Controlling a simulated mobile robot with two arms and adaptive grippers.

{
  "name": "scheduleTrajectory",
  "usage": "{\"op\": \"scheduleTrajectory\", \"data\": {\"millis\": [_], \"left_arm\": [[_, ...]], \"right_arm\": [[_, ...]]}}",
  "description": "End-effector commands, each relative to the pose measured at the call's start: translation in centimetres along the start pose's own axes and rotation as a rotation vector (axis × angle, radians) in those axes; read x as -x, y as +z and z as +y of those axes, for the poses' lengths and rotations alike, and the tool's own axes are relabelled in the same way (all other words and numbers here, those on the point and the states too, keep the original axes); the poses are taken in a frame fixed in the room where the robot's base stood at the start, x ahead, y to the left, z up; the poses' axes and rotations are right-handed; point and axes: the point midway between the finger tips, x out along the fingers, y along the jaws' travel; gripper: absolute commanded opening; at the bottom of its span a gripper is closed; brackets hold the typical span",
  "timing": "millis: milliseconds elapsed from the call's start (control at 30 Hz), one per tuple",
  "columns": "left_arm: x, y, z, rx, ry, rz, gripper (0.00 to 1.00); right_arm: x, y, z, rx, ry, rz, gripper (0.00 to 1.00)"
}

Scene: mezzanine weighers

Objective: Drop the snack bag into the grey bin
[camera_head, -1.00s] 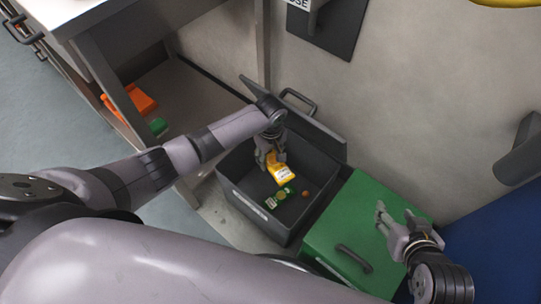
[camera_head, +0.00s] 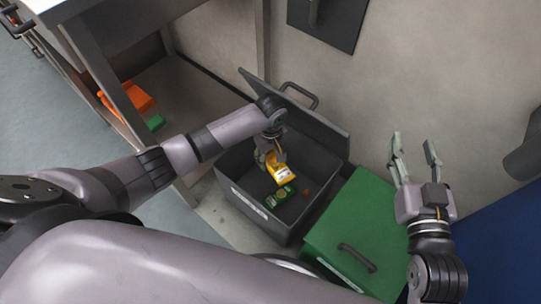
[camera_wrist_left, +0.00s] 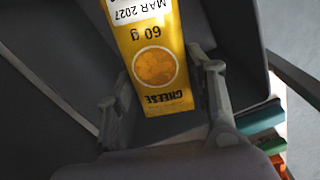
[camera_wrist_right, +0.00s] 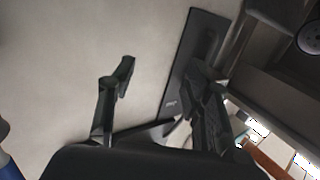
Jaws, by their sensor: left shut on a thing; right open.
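The snack bag (camera_head: 281,172) is yellow with a white label. My left gripper (camera_head: 270,156) is shut on it and holds it over the open grey bin (camera_head: 238,203), at about rim height or within it; the exact depth is hard to tell. In the left wrist view the bag (camera_wrist_left: 152,68) lies between the two fingers (camera_wrist_left: 165,85), with "CHEESE" and "60 g" printed upside down. My right gripper (camera_head: 414,152) is open and empty, raised above the green bin near the wall. The right wrist view shows its fingers (camera_wrist_right: 162,82) spread with nothing between.
Inside the grey bin lie a green item (camera_head: 280,196) and a small orange-brown item (camera_head: 306,190). The grey bin's lid (camera_head: 325,131) leans open behind it. A green bin (camera_head: 365,228) with a closed lid stands to its right. A table (camera_head: 95,50) stands at upper left.

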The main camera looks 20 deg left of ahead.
Motion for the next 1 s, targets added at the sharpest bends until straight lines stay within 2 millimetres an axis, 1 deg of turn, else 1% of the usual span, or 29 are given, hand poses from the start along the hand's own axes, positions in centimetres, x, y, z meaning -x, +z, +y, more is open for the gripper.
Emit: {"op": "scheduleTrajectory", "data": {"millis": [200,433,467,800,1000], "left_arm": [[-0.13,-0.02,0.01,0.0,0.0,0.0,0.21],[-0.12,-0.02,0.01,0.0,0.0,0.0,0.21],[-0.12,-0.02,0.01,0.0,0.0,0.0,0.49],[-0.14,-0.03,0.0,0.0,0.0,0.0,0.72],[-0.14,-0.02,-0.01,0.0,0.0,0.0,0.72]], "right_arm": [[-0.09,-0.89,-0.14,-0.001,-0.003,0.049,0.45],[-0.09,-0.95,-0.14,-0.001,-0.003,0.051,0.45],[-0.09,-0.94,-0.13,-0.001,-0.003,0.05,0.45],[-0.09,-0.93,-0.13,-0.001,-0.003,0.05,0.45],[-0.09,-0.96,-0.13,-0.001,-0.003,0.05,0.45]]}}
